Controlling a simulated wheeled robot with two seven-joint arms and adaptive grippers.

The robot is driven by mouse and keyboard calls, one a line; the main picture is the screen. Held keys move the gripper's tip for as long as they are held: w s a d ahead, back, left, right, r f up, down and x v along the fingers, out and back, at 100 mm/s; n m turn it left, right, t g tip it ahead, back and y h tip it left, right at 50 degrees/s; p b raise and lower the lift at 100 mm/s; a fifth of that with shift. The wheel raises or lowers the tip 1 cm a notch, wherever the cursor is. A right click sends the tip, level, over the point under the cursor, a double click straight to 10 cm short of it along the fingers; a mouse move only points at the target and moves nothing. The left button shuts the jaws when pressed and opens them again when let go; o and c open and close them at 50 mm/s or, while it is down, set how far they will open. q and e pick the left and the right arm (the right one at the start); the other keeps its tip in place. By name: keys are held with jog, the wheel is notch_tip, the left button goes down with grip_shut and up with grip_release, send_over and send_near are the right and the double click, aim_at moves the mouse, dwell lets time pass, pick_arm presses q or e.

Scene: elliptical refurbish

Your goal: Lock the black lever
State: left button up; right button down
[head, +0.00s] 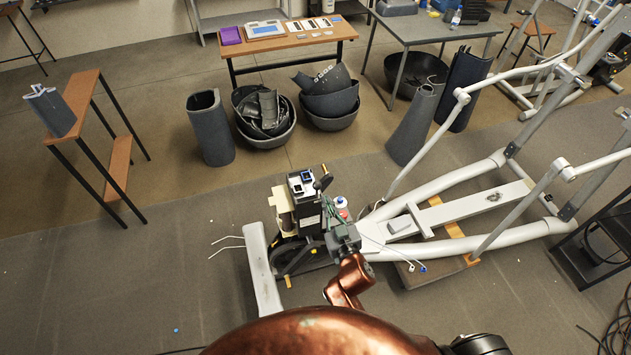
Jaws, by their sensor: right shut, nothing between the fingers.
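The black lever (322,183), with a dark rounded knob, sticks up at the top right of a dark boxy unit (303,205) on the elliptical's front end. My right gripper (330,211) reaches up from the bottom of the head view on a copper-coloured arm. Its fingers are shut and empty, close to the right side of the unit and just below the lever in the picture. I cannot tell whether the fingers touch the unit or the lever. The gripper and arm hide part of the unit's lower right side. My left gripper is not in view.
The elliptical's pale frame (440,182) stretches to the right, with a pale crossbar (262,268) left of the unit. Loose white cables (226,240) lie nearby. Grey shell parts, bowls and a wooden table (290,42) stand behind. The floor at left is mostly clear.

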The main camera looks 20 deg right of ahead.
dwell(0.3)
send_over(319, 187)
jog(key=s+a, duration=0.1)
jog(key=s, duration=0.2)
jog(key=shift+w+d+f+b, duration=0.1)
jog(key=shift+w+f, duration=0.15)
jog(key=shift+f, duration=0.55)
jog(key=shift+w+d+f+b, duration=0.1)
jog(key=shift+w+f, duration=0.1)
jog(key=shift+f, duration=0.6)
jog(key=shift+w+f+b, duration=0.1)
jog(key=shift+w+f, duration=0.15)
jog(key=shift+f, duration=0.55)
